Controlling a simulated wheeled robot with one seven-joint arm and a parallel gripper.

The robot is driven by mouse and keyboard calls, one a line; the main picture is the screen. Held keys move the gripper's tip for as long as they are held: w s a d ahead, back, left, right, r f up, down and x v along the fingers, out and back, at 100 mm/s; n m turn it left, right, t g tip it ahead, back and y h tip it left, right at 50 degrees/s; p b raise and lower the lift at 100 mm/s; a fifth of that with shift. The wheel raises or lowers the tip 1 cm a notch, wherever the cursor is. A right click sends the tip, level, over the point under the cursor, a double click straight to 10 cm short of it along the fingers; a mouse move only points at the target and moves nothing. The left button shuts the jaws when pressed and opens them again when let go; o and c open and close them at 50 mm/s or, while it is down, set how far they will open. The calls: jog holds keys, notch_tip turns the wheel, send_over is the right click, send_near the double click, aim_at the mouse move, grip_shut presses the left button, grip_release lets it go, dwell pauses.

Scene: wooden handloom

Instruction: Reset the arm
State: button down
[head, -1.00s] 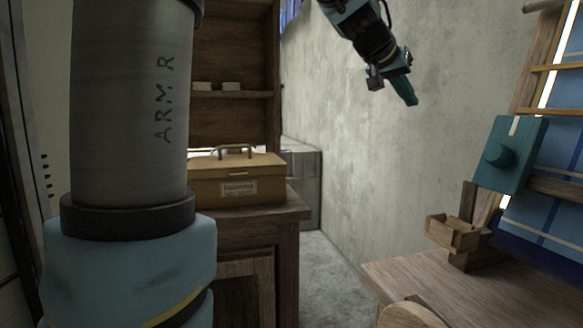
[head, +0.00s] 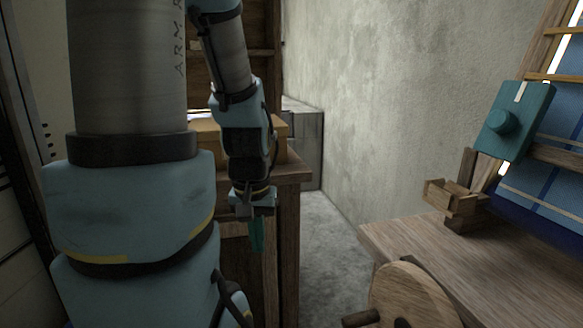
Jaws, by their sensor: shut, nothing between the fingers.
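My arm (head: 232,75) now hangs folded down next to its own thick upper link on the left of the head view. My gripper (head: 257,238) points straight down in front of the wooden cabinet, with its green fingers together and nothing seen between them. It is apart from the loom and from the floor.
A yellow-brown box (head: 205,127) on the wooden cabinet (head: 290,176) is partly hidden behind my arm. The wooden loom (head: 420,245), with a teal block (head: 515,120) and a small wooden holder (head: 455,197), stands at right. Grey floor (head: 330,250) between them is clear.

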notch_tip(320, 180, up, 16)
jog(key=p, duration=1.4)
jog(key=shift+r+p, duration=0.15)
jog(key=shift+p, duration=0.15)
